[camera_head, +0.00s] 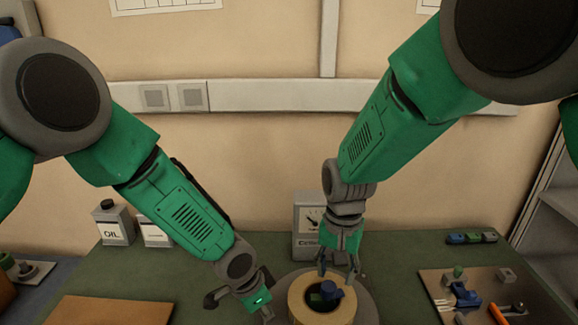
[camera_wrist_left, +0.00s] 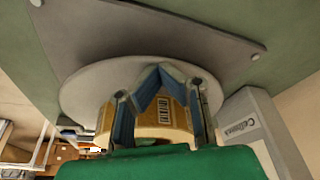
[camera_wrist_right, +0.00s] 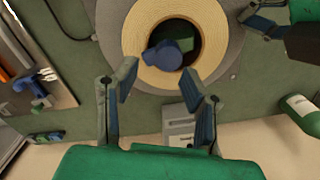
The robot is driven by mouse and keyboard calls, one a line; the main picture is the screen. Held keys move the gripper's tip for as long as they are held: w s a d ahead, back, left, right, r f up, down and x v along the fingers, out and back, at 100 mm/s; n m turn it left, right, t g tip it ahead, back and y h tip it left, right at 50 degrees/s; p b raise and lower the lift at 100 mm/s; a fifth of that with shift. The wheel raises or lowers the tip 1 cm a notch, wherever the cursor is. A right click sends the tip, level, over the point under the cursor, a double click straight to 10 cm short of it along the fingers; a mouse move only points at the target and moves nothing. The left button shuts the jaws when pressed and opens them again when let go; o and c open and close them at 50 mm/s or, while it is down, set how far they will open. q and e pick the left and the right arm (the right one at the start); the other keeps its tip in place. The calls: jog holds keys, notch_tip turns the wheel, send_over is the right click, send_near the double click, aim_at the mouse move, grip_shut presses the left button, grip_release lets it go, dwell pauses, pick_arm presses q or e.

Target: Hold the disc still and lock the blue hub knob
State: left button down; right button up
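The grey disc (camera_wrist_right: 112,25) lies flat, with a tan tape reel (camera_wrist_right: 143,70) on it. The blue hub knob (camera_wrist_right: 168,52) stands in the reel's dark centre hole; it also shows in the head view (camera_head: 331,289). My right gripper (camera_head: 339,266) points down above the reel. My left gripper (camera_head: 266,310) is low at the disc's left side. In the left wrist view (camera_wrist_left: 161,88) its fingers are apart, before the disc's edge and reel; contact is unclear.
A grey gauge box (camera_head: 308,218) stands behind the disc. An oil can (camera_head: 113,225) is at the back left, and a brown board (camera_head: 110,310) at the front left. A tool tray (camera_head: 440,285) lies right. Green mat is clear between disc and tray.

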aim_at(328, 286)
jog(key=shift+o, duration=1.2)
jog(key=shift+w+a+r, duration=0.25)
jog(key=shift+a+r, duration=0.4)
jog(key=shift+a, duration=0.1)
jog(key=shift+w+d+n+t, duration=0.2)
jog(key=shift+w+n+t, duration=0.1)
jog(key=shift+w+t, duration=0.15)
jog(key=n, duration=0.3)
jog(key=shift+w+d+r, duration=0.1)
jog(key=shift+w+d, duration=0.05)
jog(key=n, duration=0.3)
jog(key=s+n, duration=0.1)
jog(key=n, duration=0.1)
jog(key=shift+r+g, duration=0.25)
jog(key=shift+g, duration=0.1)
jog(key=n, duration=0.4)
jog(key=r+n, duration=0.1)
jog(key=n, duration=0.1)
jog(key=shift+s, duration=0.25)
jog(key=n, duration=0.3)
jog(key=r+n, duration=0.1)
jog(key=n, duration=0.1)
jog(key=shift+s+a+n, duration=0.1)
jog(key=shift+a+n, duration=0.1)
jog(key=shift+n, duration=0.2)
jog(key=shift+f+n, duration=3.65)
jog(key=shift+n, duration=0.55)
